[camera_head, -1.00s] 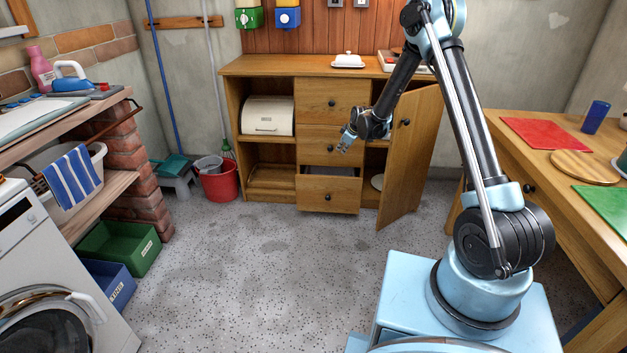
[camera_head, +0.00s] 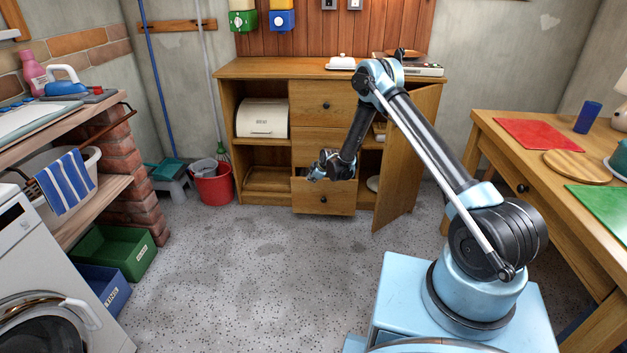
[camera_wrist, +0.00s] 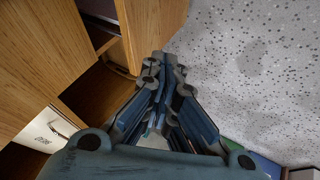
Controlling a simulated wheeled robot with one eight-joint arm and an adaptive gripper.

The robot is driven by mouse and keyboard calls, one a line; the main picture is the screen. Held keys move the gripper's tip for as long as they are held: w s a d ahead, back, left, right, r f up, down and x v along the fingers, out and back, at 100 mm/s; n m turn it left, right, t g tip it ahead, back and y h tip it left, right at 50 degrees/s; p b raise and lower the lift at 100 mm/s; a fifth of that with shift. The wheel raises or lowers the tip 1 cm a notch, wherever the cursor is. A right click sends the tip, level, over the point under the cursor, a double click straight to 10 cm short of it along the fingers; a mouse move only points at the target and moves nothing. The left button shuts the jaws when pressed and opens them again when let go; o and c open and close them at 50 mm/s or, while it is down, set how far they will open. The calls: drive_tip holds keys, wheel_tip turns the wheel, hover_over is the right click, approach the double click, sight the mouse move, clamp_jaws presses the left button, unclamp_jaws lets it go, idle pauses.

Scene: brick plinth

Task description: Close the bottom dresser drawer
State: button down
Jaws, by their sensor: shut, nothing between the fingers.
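The bottom dresser drawer (camera_head: 323,198) is pulled out of the wooden dresser (camera_head: 250,70). Its front stands forward of the drawers above, and its round dark knob shows on the front. My gripper (camera_head: 316,178) is shut and empty, low at the upper left of that drawer front, and hides part of its top edge. In the wrist view, the closed fingertips (camera_wrist: 164,60) point toward the edge of a wooden drawer front (camera_wrist: 152,22), with a dark opening beside it. Whether they touch it I cannot tell.
The dresser's right door (camera_head: 408,155) stands open beside the drawers. A white bread bin (camera_head: 262,118) sits in the left shelf. A red bucket (camera_head: 212,185) stands on the floor left of the dresser. The speckled floor (camera_head: 260,270) in front is clear.

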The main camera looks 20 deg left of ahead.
sight(305, 182)
drive_tip(key=shift+w+a+f, duration=0.7)
drive_tip(key=shift+w+f, duration=0.25)
drive_tip(key=shift+w, duration=0.15)
drive_tip(key=shift+w+a+f, duration=0.75)
drive_tip(key=shift+w+f, duration=0.15)
drive_tip(key=shift+w, duration=0.2)
drive_tip(key=shift+w+a+f, duration=0.7)
drive_tip(key=shift+w+f, duration=0.25)
drive_tip(key=shift+w, duration=0.15)
